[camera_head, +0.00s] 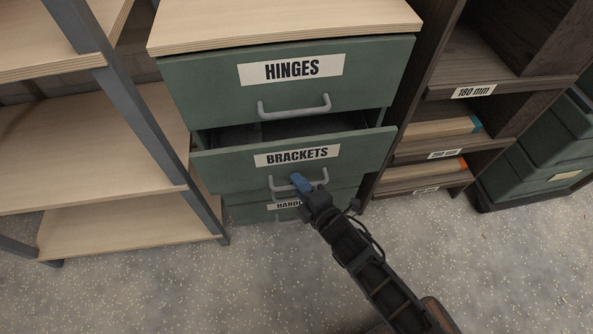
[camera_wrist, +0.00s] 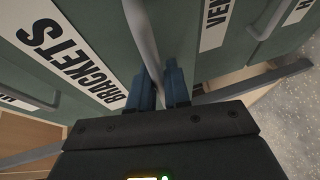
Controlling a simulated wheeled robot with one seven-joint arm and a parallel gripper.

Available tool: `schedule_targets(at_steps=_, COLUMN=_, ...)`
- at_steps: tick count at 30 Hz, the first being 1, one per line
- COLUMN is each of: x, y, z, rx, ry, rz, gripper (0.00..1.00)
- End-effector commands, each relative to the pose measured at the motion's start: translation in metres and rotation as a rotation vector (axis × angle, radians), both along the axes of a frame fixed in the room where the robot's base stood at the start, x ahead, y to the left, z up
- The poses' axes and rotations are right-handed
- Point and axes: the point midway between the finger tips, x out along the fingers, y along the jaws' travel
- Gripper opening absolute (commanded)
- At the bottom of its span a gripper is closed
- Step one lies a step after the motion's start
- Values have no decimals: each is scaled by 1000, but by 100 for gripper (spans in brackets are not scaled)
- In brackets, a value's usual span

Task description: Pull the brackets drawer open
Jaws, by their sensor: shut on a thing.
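My gripper (camera_head: 300,183) is at the grey bar handle (camera_head: 282,184) of this drawer. In the wrist view the blue fingertips (camera_wrist: 164,86) are shut on the handle (camera_wrist: 143,38), one on each side of the bar.
The closed HINGES drawer (camera_head: 350,80) is above, and the HANDLES drawer (camera_head: 246,213), partly hidden, is below. A metal-framed wooden shelf (camera_head: 95,175) stands left. A dark shelf unit (camera_head: 465,65) and green crates (camera_head: 540,165) stand right.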

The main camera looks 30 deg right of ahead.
Motion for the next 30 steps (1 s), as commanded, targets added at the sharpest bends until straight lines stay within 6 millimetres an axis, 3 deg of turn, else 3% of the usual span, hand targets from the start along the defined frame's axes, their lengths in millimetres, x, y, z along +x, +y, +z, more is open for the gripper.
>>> schedule_targets(at_steps=6, x=-55, y=17, z=-4, rx=2, ry=3, rz=-2, gripper=0)
schedule_targets(at_steps=15, x=-113, y=36, z=-2, rx=2, ry=2, rz=-2, gripper=0)
schedule_targets(at_steps=21, x=-134, y=43, z=-1, rx=-1, ry=2, rz=-2, gripper=0)
schedule_targets(at_steps=30, x=-142, y=46, z=-1, rx=-1, ry=1, rz=0, gripper=0)
